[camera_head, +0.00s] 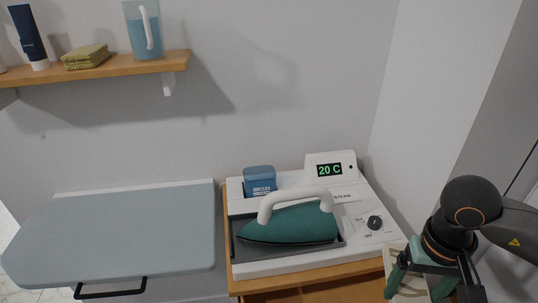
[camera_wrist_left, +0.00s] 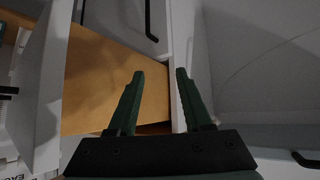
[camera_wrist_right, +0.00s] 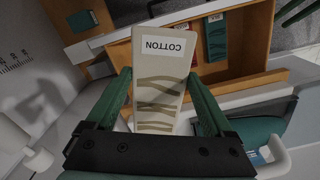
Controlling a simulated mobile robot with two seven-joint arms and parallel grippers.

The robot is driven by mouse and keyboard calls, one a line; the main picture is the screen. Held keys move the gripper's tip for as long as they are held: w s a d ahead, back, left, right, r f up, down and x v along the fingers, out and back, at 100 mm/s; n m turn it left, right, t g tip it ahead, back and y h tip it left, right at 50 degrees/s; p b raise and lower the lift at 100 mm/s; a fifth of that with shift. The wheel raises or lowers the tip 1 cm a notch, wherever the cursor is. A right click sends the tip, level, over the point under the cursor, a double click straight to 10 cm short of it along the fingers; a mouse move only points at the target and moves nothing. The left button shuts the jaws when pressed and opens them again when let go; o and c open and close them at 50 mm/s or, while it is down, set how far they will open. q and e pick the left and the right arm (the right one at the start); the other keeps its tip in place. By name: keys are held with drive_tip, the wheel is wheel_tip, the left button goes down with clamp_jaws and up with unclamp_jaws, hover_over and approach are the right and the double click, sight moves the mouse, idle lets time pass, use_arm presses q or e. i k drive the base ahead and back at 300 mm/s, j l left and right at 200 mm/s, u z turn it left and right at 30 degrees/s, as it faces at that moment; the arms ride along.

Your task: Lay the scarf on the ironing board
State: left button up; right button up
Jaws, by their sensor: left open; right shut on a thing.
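A flat cream item with olive wavy stripes and a white tag reading COTTON, which looks like the folded scarf (camera_wrist_right: 158,92), is between the fingers of my right gripper (camera_wrist_right: 158,75). My right gripper is shut on it. In the head view the right gripper (camera_head: 415,284) is at the lower right, beside the iron station, and part of the scarf (camera_head: 397,262) shows. The ironing board (camera_head: 120,238), with a grey-blue top, is at the left and its visible top is bare. My left gripper (camera_wrist_left: 160,75) is open and empty; the head view does not show it.
A white iron station (camera_head: 285,262) with a teal iron (camera_head: 290,225) stands right of the board. An open wooden drawer (camera_wrist_right: 238,67) holds several small tagged items. A wall shelf (camera_head: 100,70) carries a jug (camera_head: 135,35) and folded cloth (camera_head: 86,57). The board has a black handle (camera_head: 110,294).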

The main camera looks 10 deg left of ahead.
sight(119, 235)
drive_tip(key=k+j+u, duration=0.15)
drive_tip(key=j+u, duration=0.2)
drive_tip(key=j, duration=0.3)
drive_tip(key=j+u, duration=0.35)
drive_tip(key=j, duration=0.3)
drive_tip(key=j+u, duration=0.35)
drive_tip(key=j, duration=0.35)
